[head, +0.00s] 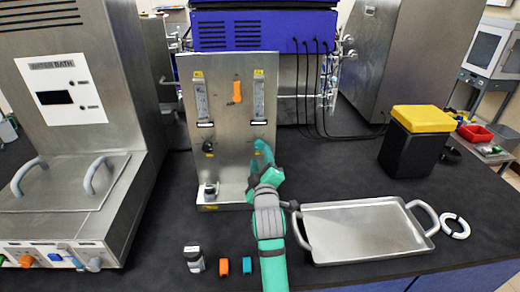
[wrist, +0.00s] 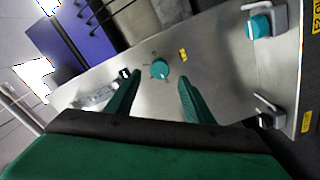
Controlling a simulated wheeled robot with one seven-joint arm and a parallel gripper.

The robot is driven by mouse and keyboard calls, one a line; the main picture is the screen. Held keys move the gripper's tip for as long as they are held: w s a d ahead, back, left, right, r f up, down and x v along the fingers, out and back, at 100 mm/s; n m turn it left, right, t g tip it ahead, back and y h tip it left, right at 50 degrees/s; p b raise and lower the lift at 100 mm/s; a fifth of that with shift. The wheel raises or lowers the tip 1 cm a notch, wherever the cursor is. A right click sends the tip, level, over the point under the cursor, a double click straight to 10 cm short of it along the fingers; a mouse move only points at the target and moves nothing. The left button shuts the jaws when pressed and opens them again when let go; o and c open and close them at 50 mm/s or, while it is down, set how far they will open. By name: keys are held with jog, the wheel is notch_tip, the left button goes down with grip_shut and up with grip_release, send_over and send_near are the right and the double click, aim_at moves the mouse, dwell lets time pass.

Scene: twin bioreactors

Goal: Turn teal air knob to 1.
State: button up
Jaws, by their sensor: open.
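The teal air knob (wrist: 160,69) is a round dial on the steel panel (wrist: 215,75), with small marks around it that are too small to read. In the wrist view it lies just beyond and between the fingertips of my gripper (wrist: 160,80). The green fingers are spread, with nothing between them; I cannot tell if they touch the knob. In the head view my gripper (head: 262,150) is in front of the panel's right side and hides the knob there.
The panel also carries an orange knob (head: 238,92), a black knob (head: 208,148) and two flow tubes. A second teal part (wrist: 258,27) sits in a bracket in the wrist view.

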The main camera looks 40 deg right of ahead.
aim_at(260, 147)
jog(key=x, duration=0.6)
jog(key=shift+s, duration=0.1)
jog(key=c, duration=1)
jog(key=shift+c, duration=0.2)
jog(key=shift+m, duration=0.3)
jog(key=m, duration=1.1)
jog(key=shift+s, duration=0.1)
